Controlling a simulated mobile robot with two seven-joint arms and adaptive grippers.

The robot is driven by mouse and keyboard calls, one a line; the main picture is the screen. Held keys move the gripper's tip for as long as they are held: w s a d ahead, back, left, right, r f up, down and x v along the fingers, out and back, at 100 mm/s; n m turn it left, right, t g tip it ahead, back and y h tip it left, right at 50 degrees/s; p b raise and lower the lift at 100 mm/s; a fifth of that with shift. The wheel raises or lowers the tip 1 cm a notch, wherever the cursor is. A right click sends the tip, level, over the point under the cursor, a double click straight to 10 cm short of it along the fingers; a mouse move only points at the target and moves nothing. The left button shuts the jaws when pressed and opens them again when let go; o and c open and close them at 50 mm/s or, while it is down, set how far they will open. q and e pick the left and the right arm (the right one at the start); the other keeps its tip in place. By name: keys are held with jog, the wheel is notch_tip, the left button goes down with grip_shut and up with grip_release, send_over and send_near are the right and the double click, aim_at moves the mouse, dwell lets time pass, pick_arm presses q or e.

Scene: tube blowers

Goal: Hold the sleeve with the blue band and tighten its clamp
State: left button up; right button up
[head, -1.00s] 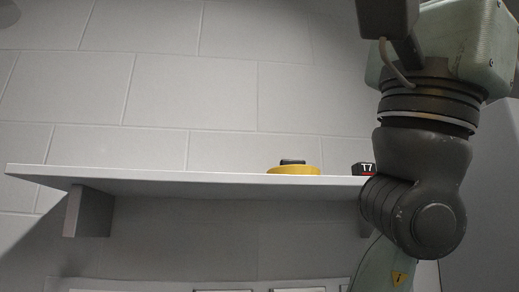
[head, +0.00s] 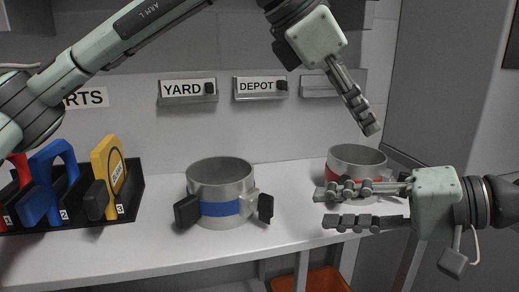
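The grey metal sleeve with the blue band (head: 221,209) stands upright on the bench. A black knob (head: 187,211) shows at its left and another black knob (head: 265,208) at its right; no gripper touches it. My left gripper (head: 369,126) hangs above and to the right of it, pointing down to the right; its fingers overlap in this view, so their opening cannot be told. My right gripper (head: 326,208) comes in from the right with two spread, parallel fingers and nothing between them. It points left, and its upper finger overlaps the sleeve with the red band (head: 357,157) in the view.
A black rack (head: 130,195) at the left holds red, blue (head: 53,165) and yellow (head: 108,165) numbered pieces. YARD (head: 181,90) and DEPOT (head: 255,87) plates are on the wall. An orange bin (head: 318,281) stands below the bench (head: 150,250). Bench room is free around the blue-banded sleeve.

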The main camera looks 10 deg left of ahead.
pick_arm(q)
jog(key=a+f+n+g+y, duration=0.1)
jog(key=a+f+n+y, duration=0.1)
jog(key=a, duration=0.5)
jog(key=a+f+n+g+y, duration=0.1)
jog(key=a+f+y, duration=0.2)
jog(key=a, duration=0.4)
jog(key=g+y, duration=0.2)
send_over(218, 230)
notch_tip(218, 230, down, 5)
jog(key=shift+w+f, duration=0.1)
jog(key=shift+f, duration=0.05)
jog(key=shift+a+f, duration=0.1)
jog(key=shift+f, duration=3.85)
grip_shut()
